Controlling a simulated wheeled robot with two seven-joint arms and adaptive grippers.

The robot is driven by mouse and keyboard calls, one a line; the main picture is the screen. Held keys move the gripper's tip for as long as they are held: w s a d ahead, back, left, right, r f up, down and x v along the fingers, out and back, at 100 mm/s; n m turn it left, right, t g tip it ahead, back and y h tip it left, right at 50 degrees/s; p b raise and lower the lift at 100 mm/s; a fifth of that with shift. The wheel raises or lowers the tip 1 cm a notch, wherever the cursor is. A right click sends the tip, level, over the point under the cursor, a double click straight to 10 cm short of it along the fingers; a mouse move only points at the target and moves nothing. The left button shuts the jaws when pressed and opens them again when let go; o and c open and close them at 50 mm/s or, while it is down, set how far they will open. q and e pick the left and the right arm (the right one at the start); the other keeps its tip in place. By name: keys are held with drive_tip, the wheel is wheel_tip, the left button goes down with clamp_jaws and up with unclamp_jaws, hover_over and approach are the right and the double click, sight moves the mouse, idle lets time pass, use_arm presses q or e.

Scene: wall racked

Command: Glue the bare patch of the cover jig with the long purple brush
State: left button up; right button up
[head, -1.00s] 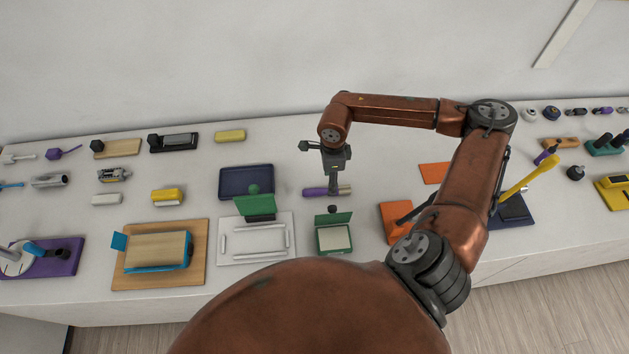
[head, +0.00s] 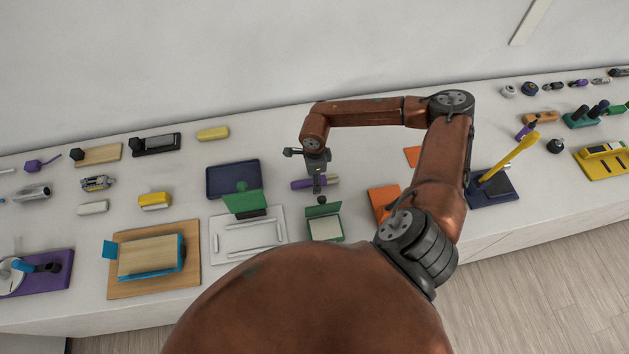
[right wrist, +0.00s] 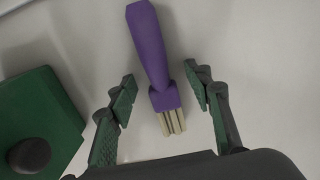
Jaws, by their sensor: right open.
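A brush (head: 300,184) with a purple handle and pale bristles lies flat on the table. In the right wrist view the brush (right wrist: 150,50) points its bristles toward my palm. My right gripper (right wrist: 162,95) is open, with one finger on each side of the brush and gaps between. In the head view my right gripper (head: 318,185) hangs over the brush and covers part of it. I cannot tell for sure which fixture is the cover jig; a white plate with raised rails and a green flap (head: 216,255) stands front left of the brush. My left gripper is not in view.
A green box with a pale pad and raised lid (head: 324,229) stands just in front of the brush; its lid and dark knob show in the wrist view (right wrist: 60,105). A navy tray (head: 222,180) lies left, orange blocks (head: 383,203) right. Table behind the brush is clear.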

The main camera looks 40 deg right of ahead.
drive_tip(key=shift+c, duration=0.6)
clamp_jaws()
wheel_tip(320, 180, up, 10)
drive_tip(key=b, duration=0.1)
drive_tip(key=shift+b, duration=0.4)
drive_tip(key=shift+c, duration=2.4)
unclamp_jaws()
drive_tip(key=c, duration=0.6)
